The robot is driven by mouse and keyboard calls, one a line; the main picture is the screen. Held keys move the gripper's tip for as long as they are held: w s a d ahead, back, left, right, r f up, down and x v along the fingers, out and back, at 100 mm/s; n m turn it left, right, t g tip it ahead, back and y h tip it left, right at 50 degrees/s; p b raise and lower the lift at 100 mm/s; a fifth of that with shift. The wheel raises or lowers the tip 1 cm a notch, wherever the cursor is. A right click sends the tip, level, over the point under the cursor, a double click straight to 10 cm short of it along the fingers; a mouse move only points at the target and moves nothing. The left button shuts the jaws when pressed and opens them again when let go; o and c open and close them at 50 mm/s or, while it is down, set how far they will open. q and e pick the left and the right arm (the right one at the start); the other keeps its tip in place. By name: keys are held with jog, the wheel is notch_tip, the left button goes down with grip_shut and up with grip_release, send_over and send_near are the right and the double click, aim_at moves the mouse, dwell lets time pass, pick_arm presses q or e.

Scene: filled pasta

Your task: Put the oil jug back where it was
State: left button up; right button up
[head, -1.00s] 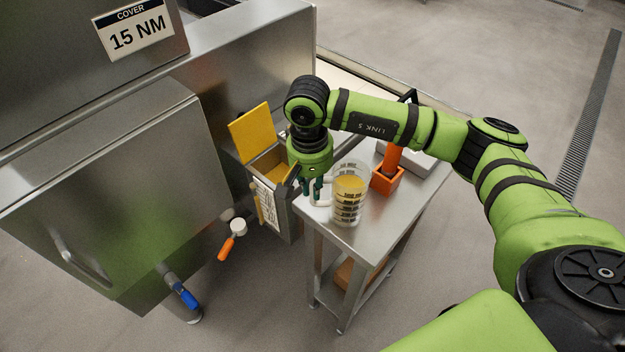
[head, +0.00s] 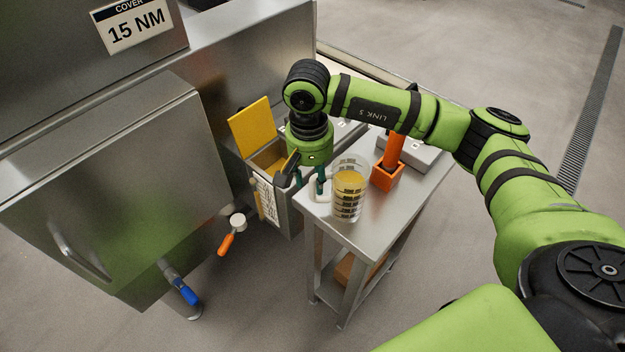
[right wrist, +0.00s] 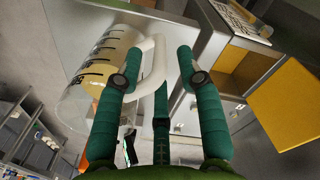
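The oil jug (head: 348,196) is a clear measuring jug with dark marks, yellow oil and a white handle. It stands upright on the small steel table (head: 366,229), near its left corner. In the right wrist view the jug (right wrist: 92,78) is at upper left, with its handle (right wrist: 152,66) reaching between my fingers. My right gripper (head: 309,184) is low at the jug's left side, at the handle. In the wrist view the right gripper (right wrist: 160,72) has its fingers spread, with a gap between handle and right finger. My left gripper is out of view.
An orange holder (head: 387,178) with an orange-handled tool stands behind the jug. A bin with a raised yellow lid (head: 251,127) is left of the table, close to my gripper. A large steel machine (head: 110,190) fills the left, with blue (head: 187,294) and orange (head: 226,244) valve handles.

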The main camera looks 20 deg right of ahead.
jog(key=r+b, duration=0.1)
jog(key=r, duration=0.4)
jog(key=r+b, duration=0.1)
jog(key=r, duration=0.3)
jog(key=shift+a+r+b, duration=0.2)
jog(key=shift+r+b, duration=0.15)
jog(key=shift+b, duration=0.05)
jog(key=shift+r, duration=0.4)
